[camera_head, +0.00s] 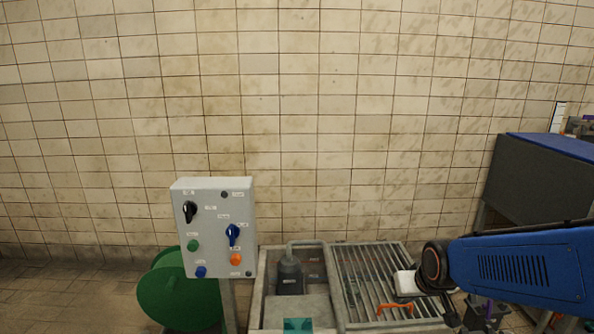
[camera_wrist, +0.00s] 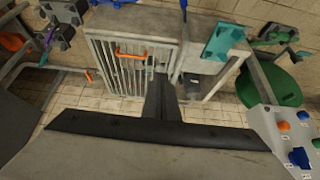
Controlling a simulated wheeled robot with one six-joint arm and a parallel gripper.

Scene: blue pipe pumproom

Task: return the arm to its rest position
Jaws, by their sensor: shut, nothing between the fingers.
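My arm, blue with a black joint (camera_head: 436,265), reaches in from the right edge of the head view, above the right end of a barred grate (camera_head: 370,275). In the wrist view my gripper (camera_wrist: 162,85) shows as two dark fingers side by side, shut with nothing between them. In the head view its fingers are not clear. The fingers appear apart from the grate and the frame around it.
A grey control box (camera_head: 213,228) with knobs and buttons stands left of the grate, by a green round drum (camera_head: 170,290). A dark bottle-shaped thing (camera_head: 290,275) stands beside the grate. An orange handle (camera_head: 394,308) lies on the grate. A dark cabinet (camera_head: 535,175) is at right.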

